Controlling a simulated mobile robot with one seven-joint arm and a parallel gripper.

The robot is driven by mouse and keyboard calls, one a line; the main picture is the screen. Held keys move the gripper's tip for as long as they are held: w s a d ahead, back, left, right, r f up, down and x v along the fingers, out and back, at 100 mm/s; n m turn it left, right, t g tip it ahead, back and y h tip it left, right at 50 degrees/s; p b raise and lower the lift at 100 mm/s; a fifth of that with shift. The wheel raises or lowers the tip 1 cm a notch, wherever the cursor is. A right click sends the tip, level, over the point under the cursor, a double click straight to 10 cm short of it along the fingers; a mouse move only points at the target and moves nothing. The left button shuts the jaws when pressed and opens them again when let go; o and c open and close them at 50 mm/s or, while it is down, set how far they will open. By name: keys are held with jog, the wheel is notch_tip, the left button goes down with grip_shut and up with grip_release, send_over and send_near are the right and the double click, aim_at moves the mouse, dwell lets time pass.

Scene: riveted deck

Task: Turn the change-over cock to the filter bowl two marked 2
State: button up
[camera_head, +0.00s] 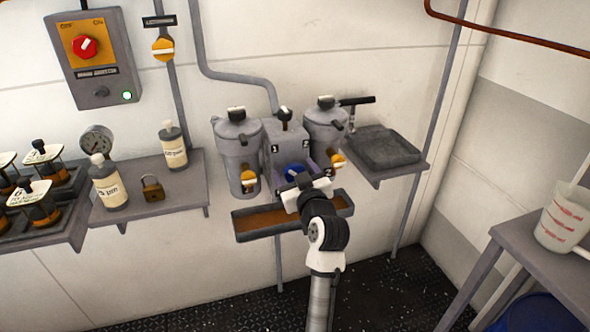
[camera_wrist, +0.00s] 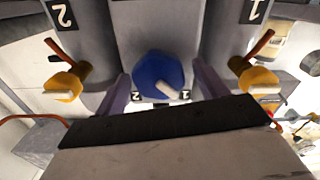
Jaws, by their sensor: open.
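The change-over cock's blue knob (camera_head: 293,172) sits low on the grey block between two filter bowls. In the wrist view the knob (camera_wrist: 160,78) has a white pointer slanting toward the small plate marked 1 (camera_wrist: 186,96); the small plate marked 2 (camera_wrist: 136,96) is on the other side. Filter bowl two (camera_head: 325,125) is on the right in the head view; filter bowl one (camera_head: 237,150) is on the left. My gripper (camera_wrist: 161,88) is open, with one finger on each side of the knob. I cannot tell whether they touch it.
Orange-handled cocks (camera_wrist: 62,88) (camera_wrist: 262,84) flank the knob. A drip tray (camera_head: 262,222) runs below. A shelf with a dark tray (camera_head: 385,147) is at right; a shelf with bottles and a padlock (camera_head: 152,188) is at left. A switch box (camera_head: 95,60) hangs upper left.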

jog(key=shift+w, duration=0.2)
jog(key=c, duration=1)
